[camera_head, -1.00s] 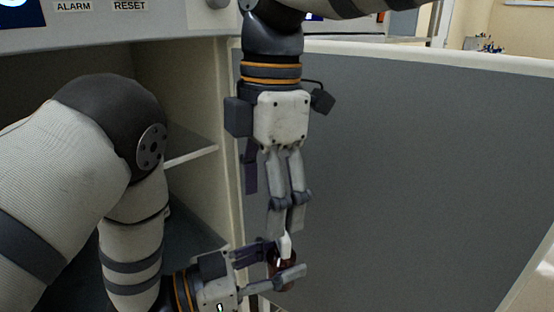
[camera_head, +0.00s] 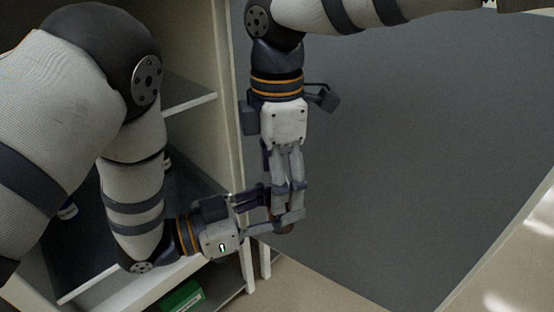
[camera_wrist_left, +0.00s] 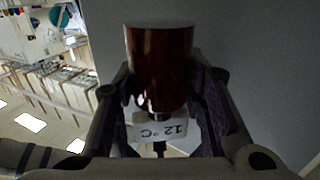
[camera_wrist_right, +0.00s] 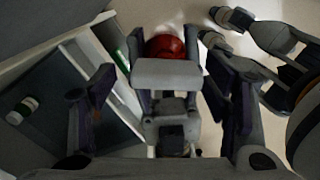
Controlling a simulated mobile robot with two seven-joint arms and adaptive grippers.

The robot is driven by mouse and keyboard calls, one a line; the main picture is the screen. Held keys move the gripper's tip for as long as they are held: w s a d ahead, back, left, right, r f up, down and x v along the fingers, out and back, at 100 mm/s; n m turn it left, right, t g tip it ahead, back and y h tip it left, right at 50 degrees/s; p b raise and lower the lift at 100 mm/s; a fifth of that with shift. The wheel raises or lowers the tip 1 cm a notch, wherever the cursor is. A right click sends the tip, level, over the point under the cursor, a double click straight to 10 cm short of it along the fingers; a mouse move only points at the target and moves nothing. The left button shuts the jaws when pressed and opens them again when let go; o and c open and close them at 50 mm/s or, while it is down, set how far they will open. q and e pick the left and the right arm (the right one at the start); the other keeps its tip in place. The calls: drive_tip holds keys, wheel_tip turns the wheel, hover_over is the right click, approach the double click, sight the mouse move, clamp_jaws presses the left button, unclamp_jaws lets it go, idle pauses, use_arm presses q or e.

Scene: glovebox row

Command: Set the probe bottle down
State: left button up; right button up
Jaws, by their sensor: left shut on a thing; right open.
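The probe bottle (camera_wrist_left: 158,62) is dark red-brown, with a white "12 °C" tag (camera_wrist_left: 160,128) that reads upside down in the left wrist view. My left gripper (camera_head: 284,210) is shut on the bottle and holds it up in front of the grey panel. Only a little of the bottle (camera_head: 287,228) shows in the head view; the fingers hide the rest. My right gripper (camera_head: 291,196) comes down from above, close to the left fingers. In the right wrist view its fingers (camera_wrist_right: 165,95) are open and apart, with the left gripper and the bottle's red rounded end (camera_wrist_right: 165,46) beyond them.
An open cabinet with a shelf board (camera_head: 190,106) stands at left, its front edge near my left gripper. A large grey panel (camera_head: 400,130) fills the right. Floor shows below.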

drive_tip(key=shift+c, duration=0.2)
drive_tip(key=c, duration=1.3)
use_arm(q)
drive_tip(key=o, duration=1.3)
drive_tip(key=shift+c, duration=0.2)
use_arm(e)
drive_tip(key=shift+o, duration=0.2)
